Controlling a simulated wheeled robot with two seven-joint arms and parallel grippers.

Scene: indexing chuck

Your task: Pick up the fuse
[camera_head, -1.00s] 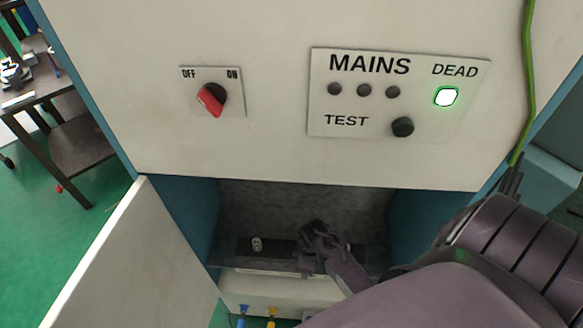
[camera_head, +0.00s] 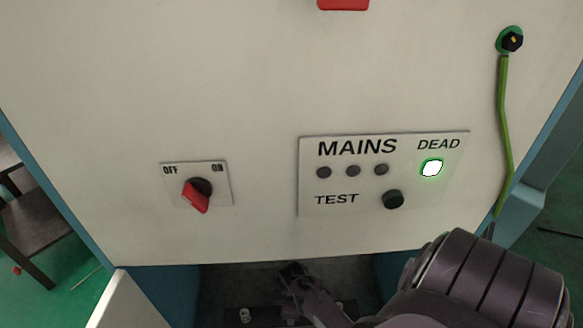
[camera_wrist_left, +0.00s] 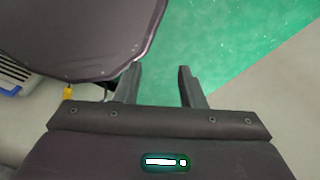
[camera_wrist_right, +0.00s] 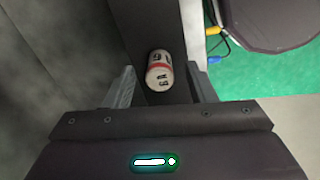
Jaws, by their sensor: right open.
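The fuse (camera_wrist_right: 159,72), a small pale cylinder with dark lettering and a reddish band, shows in the right wrist view against a dark strip. My right gripper (camera_wrist_right: 160,68) is open, with one finger on either side of the fuse; clear gaps show beside it. In the head view my right gripper (camera_head: 292,272) is inside the low opening of the cabinet, and I cannot make out the fuse between its fingers there. My left gripper (camera_wrist_left: 160,70) is open and empty above green floor in the left wrist view; it is outside the head view.
The cabinet front (camera_head: 270,90) rises above the opening. It carries a red switch knob (camera_head: 196,197) and a MAINS panel (camera_head: 310,178) with a lit green DEAD lamp (camera_head: 432,168). An open door (camera_head: 122,303) stands at lower left. A green cable (camera_head: 506,130) hangs at right.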

